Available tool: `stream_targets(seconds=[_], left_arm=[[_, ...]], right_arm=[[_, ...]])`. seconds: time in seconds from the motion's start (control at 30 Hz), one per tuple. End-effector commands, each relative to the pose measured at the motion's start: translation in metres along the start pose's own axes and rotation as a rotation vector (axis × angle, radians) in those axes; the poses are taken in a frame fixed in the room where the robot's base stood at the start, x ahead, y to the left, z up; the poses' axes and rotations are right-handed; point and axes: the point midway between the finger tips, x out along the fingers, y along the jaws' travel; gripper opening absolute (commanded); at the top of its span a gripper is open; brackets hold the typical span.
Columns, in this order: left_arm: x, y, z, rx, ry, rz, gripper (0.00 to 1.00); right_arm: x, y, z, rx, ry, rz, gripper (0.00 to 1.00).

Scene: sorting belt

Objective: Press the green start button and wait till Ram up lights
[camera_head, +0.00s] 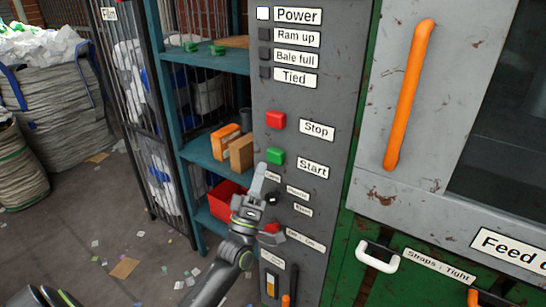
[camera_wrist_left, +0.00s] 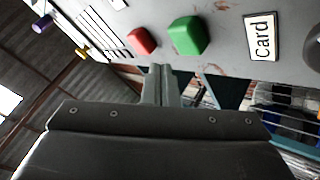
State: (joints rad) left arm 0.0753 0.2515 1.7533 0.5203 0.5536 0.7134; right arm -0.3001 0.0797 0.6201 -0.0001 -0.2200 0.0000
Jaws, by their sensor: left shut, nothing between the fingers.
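The green start button (camera_head: 275,156) sits on the grey control panel (camera_head: 330,90), beside the "Start" label. It also shows in the left wrist view (camera_wrist_left: 187,36). My left gripper (camera_head: 261,170) is shut and empty, its tips just below and left of the green button in the head view. In the left wrist view its tips (camera_wrist_left: 160,70) appear a little apart from the button. The Ram up lamp (camera_head: 264,34) is dark. The Power lamp (camera_head: 263,13) is lit white. My right gripper is not in view.
The red stop button (camera_head: 276,120) sits just above the green one. A black knob (camera_head: 271,198) and another red control (camera_head: 270,232) lie below. An orange handle (camera_head: 408,95) stands right of the panel, and a teal shelf (camera_head: 215,63) stands left.

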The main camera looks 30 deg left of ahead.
Motion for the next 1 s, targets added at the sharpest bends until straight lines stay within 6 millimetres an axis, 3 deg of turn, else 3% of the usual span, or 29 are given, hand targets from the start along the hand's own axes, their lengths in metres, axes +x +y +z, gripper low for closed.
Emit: stream_targets(seconds=[0.33, 1.0], left_arm=[[-0.021, 0.016, -0.016, 0.0, -0.001, 0.0, 0.0], [-0.022, 0.016, -0.016, 0.0, 0.0, 0.001, 0.0]], right_arm=[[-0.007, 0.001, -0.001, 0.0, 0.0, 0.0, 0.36], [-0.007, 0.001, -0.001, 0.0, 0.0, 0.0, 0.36]])
